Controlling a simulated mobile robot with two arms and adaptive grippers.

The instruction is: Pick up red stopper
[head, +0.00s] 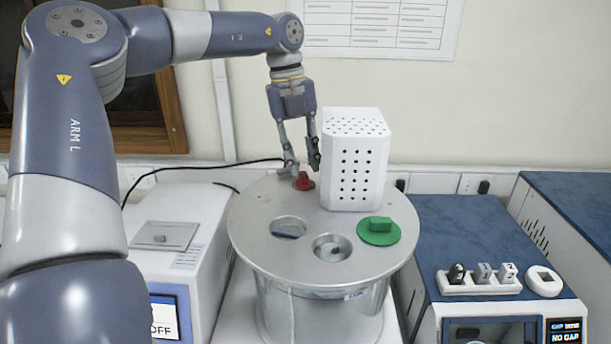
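The red stopper (304,182) sits on the round metal lid (260,220) of the bath, toward its back left. My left gripper (302,170) points down right at the stopper, with one finger to the left of it and one to the right, beside the white box. The fingers look apart, and I cannot tell whether either touches the stopper. The stopper seems to rest on the lid. My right gripper is not in view.
A white perforated box (355,160) stands close to the right of my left gripper. A green stopper (379,231) lies on the lid's right side. Two open holes (289,228) (332,247) are in the lid's front. Machines stand on both sides.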

